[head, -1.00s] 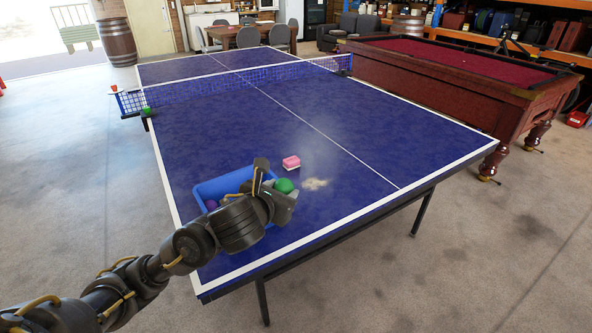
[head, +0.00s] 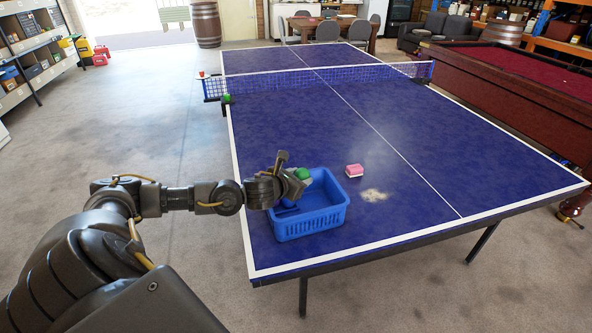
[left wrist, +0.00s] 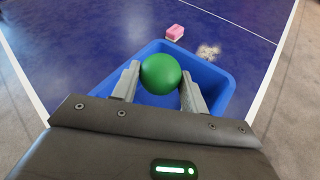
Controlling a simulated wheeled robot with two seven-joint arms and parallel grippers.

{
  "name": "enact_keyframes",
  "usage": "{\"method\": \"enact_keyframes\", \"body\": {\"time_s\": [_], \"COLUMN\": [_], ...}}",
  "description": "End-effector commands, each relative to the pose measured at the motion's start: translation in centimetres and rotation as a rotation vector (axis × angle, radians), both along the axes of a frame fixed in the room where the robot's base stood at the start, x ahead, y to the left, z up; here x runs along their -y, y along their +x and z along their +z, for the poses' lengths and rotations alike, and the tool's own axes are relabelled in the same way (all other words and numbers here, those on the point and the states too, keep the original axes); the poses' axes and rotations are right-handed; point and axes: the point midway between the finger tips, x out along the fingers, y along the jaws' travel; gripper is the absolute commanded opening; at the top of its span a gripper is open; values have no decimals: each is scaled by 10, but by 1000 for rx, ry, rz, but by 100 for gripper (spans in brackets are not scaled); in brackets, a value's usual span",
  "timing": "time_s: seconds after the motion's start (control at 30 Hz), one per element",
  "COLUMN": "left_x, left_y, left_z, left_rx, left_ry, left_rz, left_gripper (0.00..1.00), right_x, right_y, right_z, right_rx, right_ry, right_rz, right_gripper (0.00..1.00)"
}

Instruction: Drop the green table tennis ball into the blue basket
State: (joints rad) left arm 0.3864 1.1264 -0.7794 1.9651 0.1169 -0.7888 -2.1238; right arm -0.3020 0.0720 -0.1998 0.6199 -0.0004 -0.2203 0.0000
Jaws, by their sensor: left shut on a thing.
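The green table tennis ball (left wrist: 161,74) is between the two fingers of my left gripper (head: 299,179), which is shut on it. The ball also shows in the head view (head: 302,173). The blue basket (head: 312,219) stands on the near left part of the blue table. In the left wrist view the basket (left wrist: 218,88) lies beneath and around the held ball, so the ball is over the basket's opening. Part of the basket's inside is hidden by my gripper. My right gripper is not in view.
A pink and white block (head: 354,170) and a pale dusty patch (head: 374,195) are right of the basket on the blue table (head: 420,150). The net (head: 320,77) crosses farther back, with another green ball (head: 227,99) at its left end. A pool table (head: 500,85) stands right.

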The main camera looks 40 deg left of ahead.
Motion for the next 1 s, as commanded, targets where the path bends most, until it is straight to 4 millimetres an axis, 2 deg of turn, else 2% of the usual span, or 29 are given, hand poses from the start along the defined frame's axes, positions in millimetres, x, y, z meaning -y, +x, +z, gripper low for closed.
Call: {"method": "enact_keyframes", "body": {"time_s": [0.1,0.37,0.8,1.0], "left_x": [-10,-11,-10,-11], "left_y": [-1,-1,-1,-1], "left_z": [0,-7,-53,-61], "left_rx": [0,0,0,1], "left_ry": [3,2,3,3], "left_rz": [2,2,2,2], "left_gripper": [22,22,22,22], "right_x": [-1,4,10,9], "right_y": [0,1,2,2], "right_z": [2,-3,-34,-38], "right_rx": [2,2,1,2], "right_ry": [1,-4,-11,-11], "right_rz": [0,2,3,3], "right_gripper": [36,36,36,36]}}
